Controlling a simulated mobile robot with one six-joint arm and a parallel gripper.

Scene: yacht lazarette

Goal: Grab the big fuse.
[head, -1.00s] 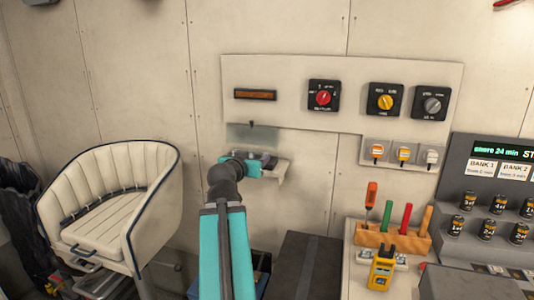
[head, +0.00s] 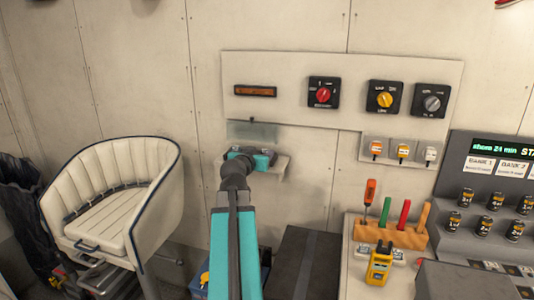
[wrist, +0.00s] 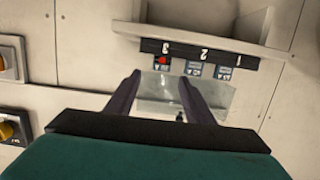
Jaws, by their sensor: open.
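I cannot make out the big fuse clearly in either view. A small pale wall shelf (wrist: 205,35) has a dark strip (wrist: 200,50) numbered 3, 2, 1, with small labels below and a red spot (wrist: 162,60) at number 3. The same shelf (head: 278,165) shows in the head view, partly hidden behind my arm. A clear panel (wrist: 215,95) sits beside the strip. My gripper (wrist: 160,79) is open and empty, its two dark fingers reaching over the panel towards the number 3 end. In the head view my gripper (head: 250,152) is at the shelf, its fingers mostly hidden.
A wall panel (head: 290,70) with rotary switches is above the shelf. A white seat (head: 115,190) stands at left. At right are a rack of coloured-handled tools (head: 400,236), a yellow meter (head: 380,265) and a grey console (head: 487,180).

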